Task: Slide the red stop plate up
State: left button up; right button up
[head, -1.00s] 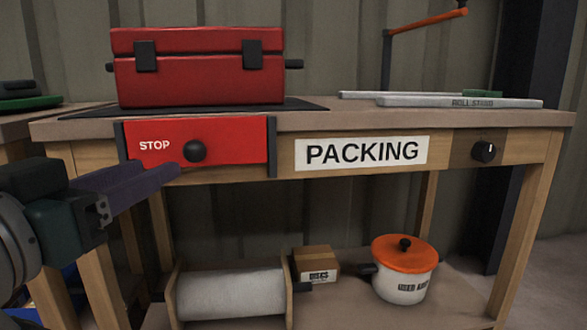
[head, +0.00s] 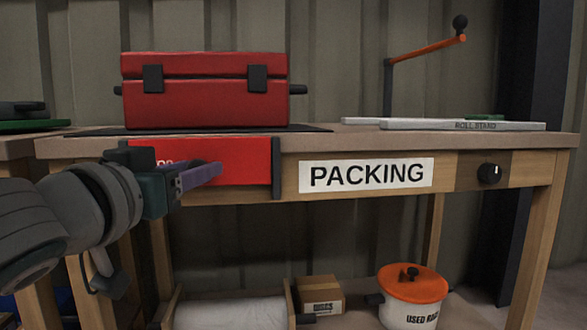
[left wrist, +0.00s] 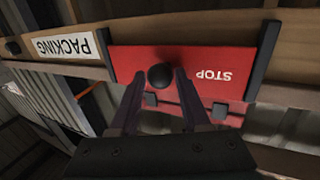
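The red stop plate (head: 245,160) is on the bench front, under the red toolbox, between two dark upright guides. In the head view my left gripper (head: 216,172) is in front of it, hiding its knob and most of its STOP lettering. The left wrist view shows the plate (left wrist: 213,60) upside down with its round black knob (left wrist: 160,76). There my left gripper (left wrist: 159,90) is open, its two fingertips apart on either side of the knob. I cannot tell whether they touch it. My right gripper is in neither view.
The red toolbox (head: 205,104) stands on a dark mat on the bench top, above the plate. A PACKING label (head: 366,175) and a dial (head: 489,173) are to the right. A paper roll, a small box (head: 320,294) and an orange-lidded pot (head: 413,284) are below.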

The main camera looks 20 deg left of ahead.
pick_arm(q)
grip_shut()
dwell(1.3)
